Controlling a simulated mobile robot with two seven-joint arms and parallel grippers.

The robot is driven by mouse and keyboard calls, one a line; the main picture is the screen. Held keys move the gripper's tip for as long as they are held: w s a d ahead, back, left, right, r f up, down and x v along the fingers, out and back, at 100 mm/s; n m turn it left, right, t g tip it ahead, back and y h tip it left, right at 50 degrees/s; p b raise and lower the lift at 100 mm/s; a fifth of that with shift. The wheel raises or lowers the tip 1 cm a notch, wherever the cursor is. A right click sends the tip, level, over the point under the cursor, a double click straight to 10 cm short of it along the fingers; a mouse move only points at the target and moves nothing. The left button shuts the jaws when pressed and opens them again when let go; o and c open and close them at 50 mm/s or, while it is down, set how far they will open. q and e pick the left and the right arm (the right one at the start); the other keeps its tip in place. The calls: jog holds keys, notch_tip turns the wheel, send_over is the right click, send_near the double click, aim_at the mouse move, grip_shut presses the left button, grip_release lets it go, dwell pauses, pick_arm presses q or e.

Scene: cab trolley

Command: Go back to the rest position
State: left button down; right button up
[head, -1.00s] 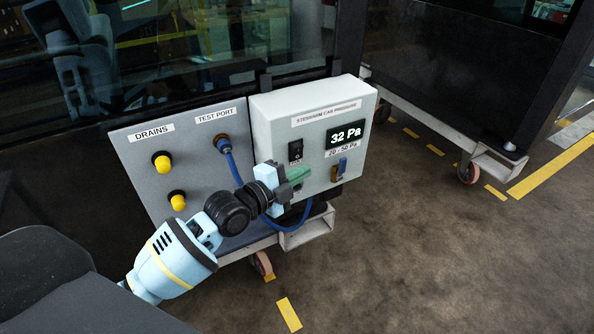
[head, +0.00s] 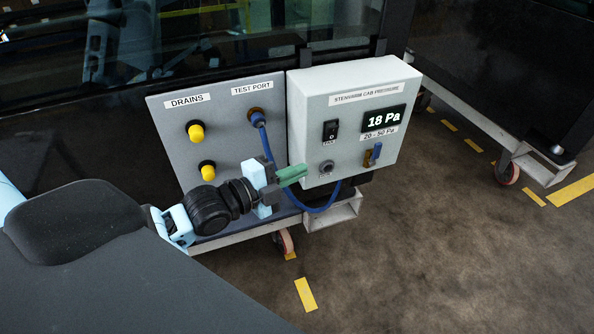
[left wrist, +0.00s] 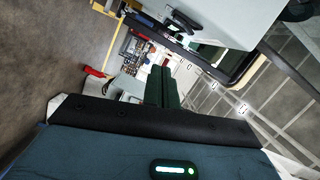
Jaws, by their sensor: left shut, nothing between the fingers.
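My left gripper (head: 292,175) is in front of the grey panel's lower right, near the lower left edge of the pressure box. Its green fingers are together with nothing between them, and they also show in the left wrist view (left wrist: 160,87). The light grey pressure box (head: 345,92) has a display (head: 384,118) reading 18 Pa, above a label of 20 - 50 Pa. A black switch (head: 331,131), a round port (head: 327,167) and a blue-handled valve (head: 375,153) are on its face. My right gripper is in neither view.
The grey panel (head: 225,122) carries two yellow drain caps (head: 196,132) and the test port (head: 255,117). A blue hose (head: 265,143) runs from that port, passes behind my gripper and loops below the box. Open floor (head: 430,250) lies to the right.

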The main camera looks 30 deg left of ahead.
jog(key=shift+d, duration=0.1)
pick_arm(q)
jog(key=s+d+f+n+g+y+p, duration=0.1)
jog(key=s+f+n+g+y, duration=0.1)
jog(key=s+f+n, duration=0.45)
jog(key=s+d+f+n+g+y, duration=0.15)
jog(key=s+f+n, duration=0.25)
jog(key=s+f, duration=0.55)
jog(key=s+d+f+n+g+y+p, duration=0.1)
jog(key=s+d+f+n+g, duration=0.2)
jog(key=s+f+n, duration=0.4)
jog(key=s+f, duration=0.5)
jog(key=s, duration=0.1)
jog(key=shift+s, duration=0.3)
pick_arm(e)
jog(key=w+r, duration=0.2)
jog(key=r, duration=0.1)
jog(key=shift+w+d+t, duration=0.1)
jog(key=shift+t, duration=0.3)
